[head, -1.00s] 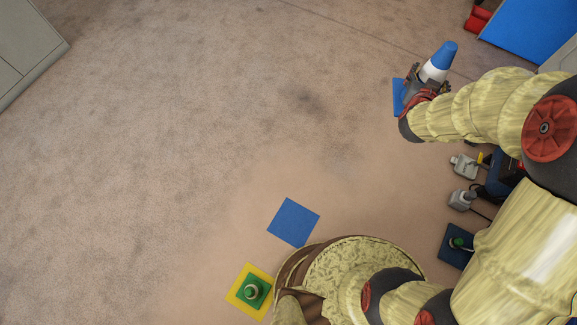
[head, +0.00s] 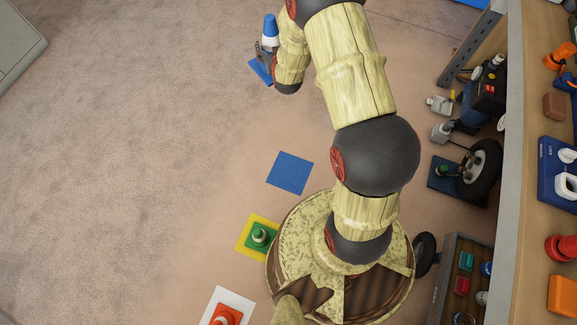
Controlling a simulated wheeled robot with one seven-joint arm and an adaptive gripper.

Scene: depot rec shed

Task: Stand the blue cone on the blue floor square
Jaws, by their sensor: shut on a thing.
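The blue cone (head: 270,29) has a blue top, a white band and a blue square base. It is near the top of the head view. My gripper (head: 265,55) is shut on the cone, beside its lower part, and the arm partly hides it. Whether the cone's base is clear of the floor is hard to tell. The blue floor square (head: 290,173) lies flat and bare, just above my round base in the picture. The held cone is well above the square in the picture, apart from it.
A green cone (head: 260,236) stands on a yellow square (head: 245,252). An orange cone (head: 228,316) is on a white square (head: 212,297). A shelf (head: 515,200) with assorted items and a wheel (head: 481,167) crowd the right.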

